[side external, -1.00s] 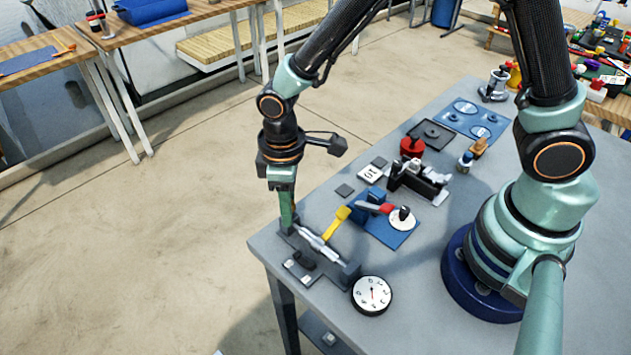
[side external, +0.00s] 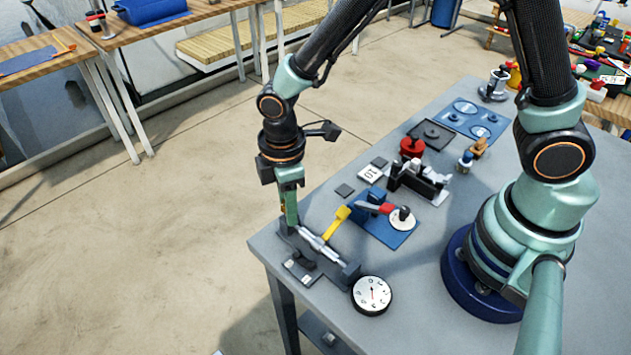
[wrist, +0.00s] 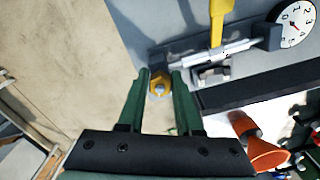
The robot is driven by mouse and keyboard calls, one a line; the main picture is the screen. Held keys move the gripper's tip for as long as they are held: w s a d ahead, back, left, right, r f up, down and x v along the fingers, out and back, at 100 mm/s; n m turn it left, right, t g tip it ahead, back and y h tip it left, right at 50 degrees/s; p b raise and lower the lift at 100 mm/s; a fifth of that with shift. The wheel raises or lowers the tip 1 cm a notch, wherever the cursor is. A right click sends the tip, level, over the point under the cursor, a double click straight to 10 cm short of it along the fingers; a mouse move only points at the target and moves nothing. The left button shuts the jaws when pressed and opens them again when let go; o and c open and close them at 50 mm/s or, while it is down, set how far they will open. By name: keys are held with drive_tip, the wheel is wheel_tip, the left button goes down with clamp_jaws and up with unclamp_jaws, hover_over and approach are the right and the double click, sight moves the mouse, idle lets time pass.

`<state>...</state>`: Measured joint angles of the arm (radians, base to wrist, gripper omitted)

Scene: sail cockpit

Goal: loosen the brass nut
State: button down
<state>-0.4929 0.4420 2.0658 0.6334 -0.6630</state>
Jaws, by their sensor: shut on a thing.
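The brass nut (wrist: 157,88) shows in the wrist view as a small yellow-gold piece at the end of a silver rod (wrist: 225,55). My gripper (wrist: 160,75) has its two green fingers on either side of it and is shut on it. In the side external view my gripper (side external: 291,222) points down at the near-left end of the rod fixture (side external: 320,246) by the table's corner. The nut is mostly hidden there by the fingers.
A white dial (side external: 371,295) lies right of the fixture. A yellow-handled tool (side external: 337,222) leans close to the rod. A blue mat (side external: 398,238) with a red-handled tool lies behind. The table's left edge is close to my gripper.

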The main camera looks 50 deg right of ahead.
drive_tip(key=n, duration=0.4)
idle(0.3)
drive_tip(key=c, duration=0.9)
unclamp_jaws()
drive_tip(key=shift+r, duration=3.5)
